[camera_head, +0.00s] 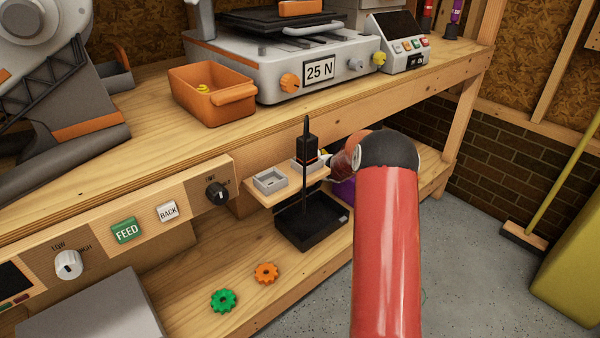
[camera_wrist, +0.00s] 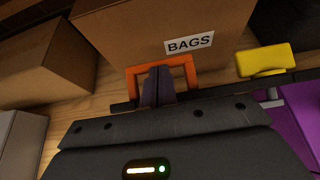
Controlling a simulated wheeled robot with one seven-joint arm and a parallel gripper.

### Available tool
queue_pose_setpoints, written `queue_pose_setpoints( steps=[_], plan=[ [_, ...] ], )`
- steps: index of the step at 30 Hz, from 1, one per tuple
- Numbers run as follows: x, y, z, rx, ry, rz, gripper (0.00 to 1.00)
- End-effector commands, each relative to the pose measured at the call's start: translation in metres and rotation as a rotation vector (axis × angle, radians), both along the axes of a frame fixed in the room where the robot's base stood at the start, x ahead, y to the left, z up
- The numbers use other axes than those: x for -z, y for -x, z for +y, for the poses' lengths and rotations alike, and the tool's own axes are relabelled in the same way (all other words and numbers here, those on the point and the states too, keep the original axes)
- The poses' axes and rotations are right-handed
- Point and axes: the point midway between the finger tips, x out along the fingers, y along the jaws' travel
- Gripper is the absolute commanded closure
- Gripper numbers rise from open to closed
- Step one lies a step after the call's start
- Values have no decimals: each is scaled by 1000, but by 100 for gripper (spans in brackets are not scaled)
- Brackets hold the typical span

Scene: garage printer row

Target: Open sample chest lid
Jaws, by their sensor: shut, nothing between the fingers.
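My gripper (camera_wrist: 157,86) shows in the wrist view, its dark fingers shut together with nothing between them. The fingers stand in front of an orange square frame (camera_wrist: 190,73); I cannot tell whether they touch it. A purple body (camera_wrist: 300,118), possibly the sample chest, is at the right of the wrist view, partly behind my gripper. A yellow block (camera_wrist: 265,60) is just above it. In the head view a purple patch (camera_head: 343,193) shows under the bench, left of my red arm. My arm hides most of that spot and my gripper's tips. The lid's state cannot be made out.
A cardboard box labelled BAGS (camera_wrist: 189,43) stands behind the fingers. Another brown box (camera_wrist: 45,62) is to the left. A black tray with an upright post (camera_head: 312,226) and two gears, orange (camera_head: 266,273) and green (camera_head: 223,301), are on the lower shelf. The bench top (camera_head: 150,140) overhangs.

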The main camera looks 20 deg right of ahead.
Motion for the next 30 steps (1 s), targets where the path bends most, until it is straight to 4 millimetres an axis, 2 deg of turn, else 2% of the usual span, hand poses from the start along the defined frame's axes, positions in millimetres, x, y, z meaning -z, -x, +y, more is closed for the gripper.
queue_pose_setpoints(
  steps=[7, 22, 26, 30],
  plan=[
    [-2, -5, 2, 0, 0, 1, 100],
    [-3, -4, 1, 0, 0, 1, 100],
    [-9, 7, -3, 1, 0, 0, 100],
    [-20, 28, -11, 3, 1, 0, 100]
  ],
)
